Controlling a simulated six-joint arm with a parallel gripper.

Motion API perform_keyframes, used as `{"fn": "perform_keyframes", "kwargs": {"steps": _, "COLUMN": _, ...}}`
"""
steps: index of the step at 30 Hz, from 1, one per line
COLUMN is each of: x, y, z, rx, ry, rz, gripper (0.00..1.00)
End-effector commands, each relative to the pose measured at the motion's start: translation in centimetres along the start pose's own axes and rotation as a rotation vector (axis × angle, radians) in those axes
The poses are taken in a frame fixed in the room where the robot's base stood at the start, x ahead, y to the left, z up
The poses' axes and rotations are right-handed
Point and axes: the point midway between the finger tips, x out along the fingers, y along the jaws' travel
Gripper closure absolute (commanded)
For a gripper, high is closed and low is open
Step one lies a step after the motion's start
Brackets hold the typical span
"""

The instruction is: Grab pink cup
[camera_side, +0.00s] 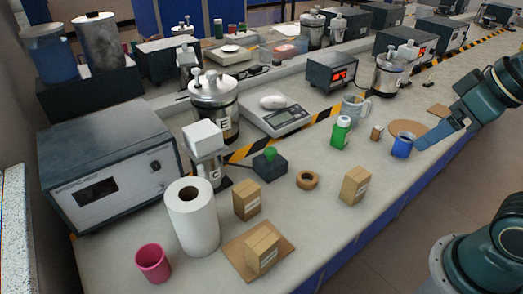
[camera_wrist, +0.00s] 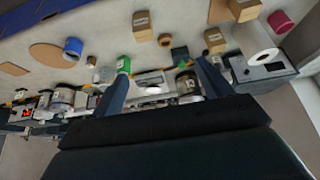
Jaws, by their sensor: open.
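The pink cup (camera_side: 153,263) stands upright at the near left of the bench in the side view, in front of the paper towel roll. In the wrist view the pink cup (camera_wrist: 281,21) shows near the top right corner. My gripper (camera_side: 424,141) is at the right side of the bench, far from the pink cup, with its blue fingers close to the blue cup (camera_side: 402,146). Whether they touch it is unclear from the side view. In the wrist view my gripper (camera_wrist: 163,72) has its two fingers spread apart, with nothing held between them.
A paper towel roll (camera_side: 192,217) stands beside the pink cup. A large instrument box (camera_side: 112,180) sits at the left.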

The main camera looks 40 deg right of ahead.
Motion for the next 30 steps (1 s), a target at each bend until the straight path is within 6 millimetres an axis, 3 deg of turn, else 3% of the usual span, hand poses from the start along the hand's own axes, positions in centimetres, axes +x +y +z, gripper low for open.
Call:
{"fn": "perform_keyframes", "kwargs": {"steps": 11, "x": -0.6, "y": 0.0, "z": -0.4, "rx": 0.0, "ry": 0.002, "rz": 0.0, "gripper": 0.22}}
{"fn": "perform_keyframes", "kwargs": {"steps": 20, "x": -3.9, "y": 0.0, "z": -2.2, "rx": 0.0, "ry": 0.004, "rz": 0.0, "gripper": 0.22}}
{"fn": "perform_keyframes", "kwargs": {"steps": 30, "x": -4.9, "y": -1.5, "z": -7.0, "rx": -0.051, "ry": -0.013, "rz": -0.027, "gripper": 0.22}}
